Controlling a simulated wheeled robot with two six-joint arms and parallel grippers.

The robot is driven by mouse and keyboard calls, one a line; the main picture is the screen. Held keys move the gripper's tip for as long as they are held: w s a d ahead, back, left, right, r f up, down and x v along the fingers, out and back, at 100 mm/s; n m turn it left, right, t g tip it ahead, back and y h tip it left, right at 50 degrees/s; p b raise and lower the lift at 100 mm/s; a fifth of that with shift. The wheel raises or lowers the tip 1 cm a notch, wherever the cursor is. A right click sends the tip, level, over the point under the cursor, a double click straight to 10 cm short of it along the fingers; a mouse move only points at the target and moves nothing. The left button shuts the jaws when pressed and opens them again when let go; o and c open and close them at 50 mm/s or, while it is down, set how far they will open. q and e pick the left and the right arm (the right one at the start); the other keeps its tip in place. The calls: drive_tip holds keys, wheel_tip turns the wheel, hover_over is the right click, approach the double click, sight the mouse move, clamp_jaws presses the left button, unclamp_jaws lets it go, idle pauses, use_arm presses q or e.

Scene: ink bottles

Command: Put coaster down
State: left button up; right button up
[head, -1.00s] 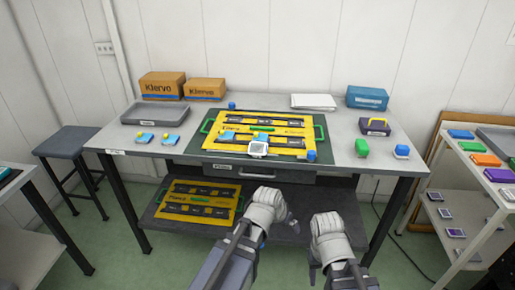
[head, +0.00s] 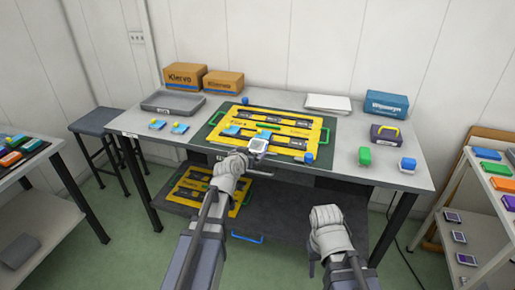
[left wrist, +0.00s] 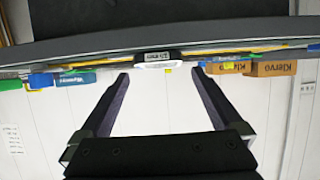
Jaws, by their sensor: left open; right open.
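No coaster can be told for certain. Flat light-blue squares may be coasters: a pair (head: 157,124) with small yellow pieces on them lies at the table's left. More blue squares (head: 231,131) lie on the yellow board (head: 292,122), which rests on a dark green mat. A white device (head: 258,146) sits at the board's front edge. My left gripper (head: 245,157) is open at the table's front edge, near the device; its fingers also show apart and empty in the left wrist view (left wrist: 158,90). My right gripper (head: 322,212) is open, low in front of the table.
A grey tray (head: 173,103), boxes (head: 184,76), white papers (head: 328,103) and a blue case (head: 386,104) stand at the back. Green (head: 365,156) and blue (head: 408,164) bottles stand at the right. Another yellow board (head: 195,187) lies on the lower shelf.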

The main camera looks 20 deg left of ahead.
sight(258, 146)
use_arm(q)
drive_tip(key=shift+d+r+b+x, duration=0.1)
drive_tip(key=shift+r+b+x, duration=0.2)
drive_tip(key=shift+x, duration=1.4)
drive_tip(key=shift+d+r+b+x, duration=0.1)
drive_tip(key=shift+b+x, duration=0.25)
drive_tip(key=shift+x, duration=1.3)
drive_tip(key=shift+w, duration=0.1)
drive_tip(key=c, duration=1.3)
wheel_tip(258, 146, up, 10)
drive_tip(key=p, duration=1)
drive_tip(key=shift+c, duration=0.2)
